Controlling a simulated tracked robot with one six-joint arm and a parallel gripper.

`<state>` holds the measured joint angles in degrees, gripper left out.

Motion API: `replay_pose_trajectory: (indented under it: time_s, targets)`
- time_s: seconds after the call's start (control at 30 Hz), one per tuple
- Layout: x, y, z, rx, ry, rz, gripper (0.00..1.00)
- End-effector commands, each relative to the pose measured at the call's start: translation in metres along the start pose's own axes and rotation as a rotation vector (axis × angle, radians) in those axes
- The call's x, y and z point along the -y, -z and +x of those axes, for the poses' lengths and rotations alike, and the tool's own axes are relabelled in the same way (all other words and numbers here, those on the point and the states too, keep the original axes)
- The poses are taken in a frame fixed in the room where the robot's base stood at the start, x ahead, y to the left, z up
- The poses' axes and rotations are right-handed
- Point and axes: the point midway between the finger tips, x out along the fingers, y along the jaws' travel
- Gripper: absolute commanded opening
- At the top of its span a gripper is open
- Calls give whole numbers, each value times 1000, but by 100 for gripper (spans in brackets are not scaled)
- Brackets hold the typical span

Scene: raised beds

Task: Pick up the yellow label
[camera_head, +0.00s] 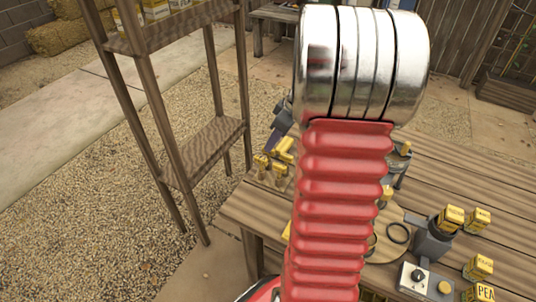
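Several small yellow pieces with dark print, possibly labels, are on the wooden table. One (452,215) shows at a dark grey cup (433,242), with another (478,217) to its right. One (480,265) is near the front right, and one reading "PEA" (485,292) is at the bottom edge. More yellow pieces (284,148) show left of my arm. I cannot tell which one is the yellow label. My red and silver arm hides the middle of the table. My gripper is not visible.
The table (450,165) holds a round board with a black ring (398,233) and a grey device with a dial (413,279). A wooden shelf (203,150) stands left, with yellow boxes on top (155,9). Gravel lies left; the table's back right is clear.

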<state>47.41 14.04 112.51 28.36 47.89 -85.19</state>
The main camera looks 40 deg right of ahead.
Motion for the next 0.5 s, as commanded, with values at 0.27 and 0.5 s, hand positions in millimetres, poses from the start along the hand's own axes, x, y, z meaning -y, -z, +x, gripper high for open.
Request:
replay_pose_trajectory:
  time_s: [0.27,0.5]
  targets:
    - [0,0,9,0,-1,0,34]
    - [0,0,12,1,0,0,34]
